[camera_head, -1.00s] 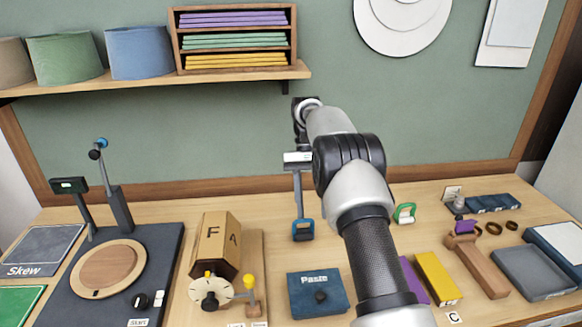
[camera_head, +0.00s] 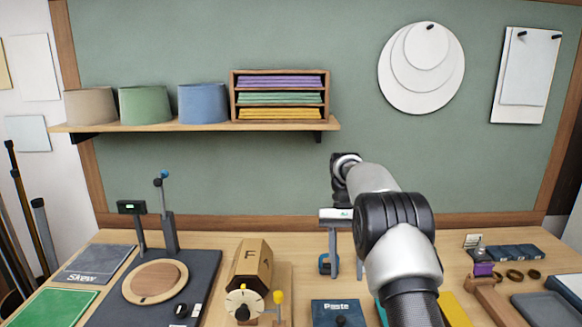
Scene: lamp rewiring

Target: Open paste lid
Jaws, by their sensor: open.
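The dark blue paste box (camera_head: 328,306), labelled "Paste", stands at the front middle of the bench, partly cut off by the bottom edge. A dark round knob (camera_head: 341,321) shows on its lid, and the lid looks shut. My gripper (camera_head: 346,274) points down behind the box, farther back on the bench. Its two fingers are spread with nothing seen between them. The left finger overlaps a small blue clip-like piece (camera_head: 324,264) in the view; I cannot tell if they touch.
A wooden hexagonal drum (camera_head: 250,262) with a dial and yellow handle stands left of the box. A dark base with a round wooden plate (camera_head: 155,281) is farther left. Small trays and rings (camera_head: 515,274) are at right.

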